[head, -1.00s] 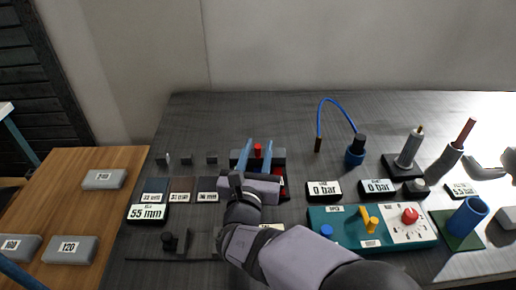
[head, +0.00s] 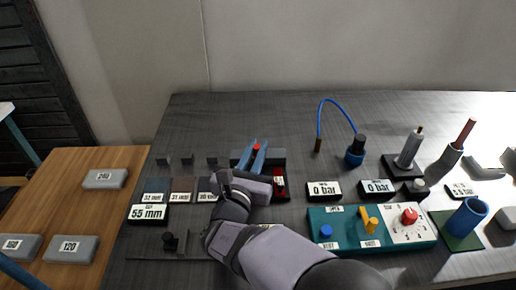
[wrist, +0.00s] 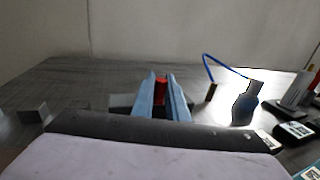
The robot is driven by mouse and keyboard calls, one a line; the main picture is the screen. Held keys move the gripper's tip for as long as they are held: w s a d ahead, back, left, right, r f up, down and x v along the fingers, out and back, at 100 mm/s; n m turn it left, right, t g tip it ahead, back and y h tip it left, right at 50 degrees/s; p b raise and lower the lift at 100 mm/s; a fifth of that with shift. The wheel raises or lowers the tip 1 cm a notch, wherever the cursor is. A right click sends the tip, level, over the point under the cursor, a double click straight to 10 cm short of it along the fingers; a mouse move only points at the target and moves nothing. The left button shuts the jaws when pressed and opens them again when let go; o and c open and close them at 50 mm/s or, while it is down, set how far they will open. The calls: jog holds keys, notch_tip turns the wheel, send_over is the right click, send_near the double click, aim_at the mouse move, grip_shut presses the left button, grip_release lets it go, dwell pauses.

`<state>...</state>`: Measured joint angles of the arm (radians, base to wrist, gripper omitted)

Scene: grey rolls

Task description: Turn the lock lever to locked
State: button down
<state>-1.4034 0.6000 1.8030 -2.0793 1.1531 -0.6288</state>
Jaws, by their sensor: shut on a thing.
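A red upright piece (head: 256,149), which I take as the lock lever, stands at a dark grey block (head: 276,158) at the back of the bench. My gripper (head: 258,151) has two blue fingers, shut on this red piece from either side. In the wrist view the red lever (wrist: 161,90) shows between the blue fingertips (wrist: 162,98). My wrist hides the lower part of the block. The lever's exact angle and any lock marking cannot be read.
A red labelled part (head: 280,184) lies just right of my gripper. A "55 mm" display (head: 149,213) stands left.

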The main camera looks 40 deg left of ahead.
jog(key=m+h, duration=0.1)
jog(key=m+t+h+p, duration=0.1)
jog(key=h, duration=0.1)
jog(key=a+m+h, duration=0.1)
jog(key=h, duration=0.1)
jog(key=shift+s+a+t+p, duration=0.1)
jog(key=shift+s+t+p, duration=0.25)
jog(key=shift+t+p, duration=0.05)
jog(key=shift+a+m+h+p, duration=0.25)
jog(key=shift+m+h+p, duration=0.2)
jog(key=shift+m+h, duration=0.85)
jog(key=shift+s+a+m+h, duration=0.15)
jog(key=shift+m+h, duration=0.15)
jog(key=shift+h, duration=0.6)
jog(key=c, duration=1.8)
grip_release()
jog(key=shift+o, duration=0.2)
jog(key=shift+s+a, duration=0.15)
jog(key=shift+s, duration=1.65)
jog(key=shift+s+a, duration=0.1)
jog(key=shift+s, duration=1.7)
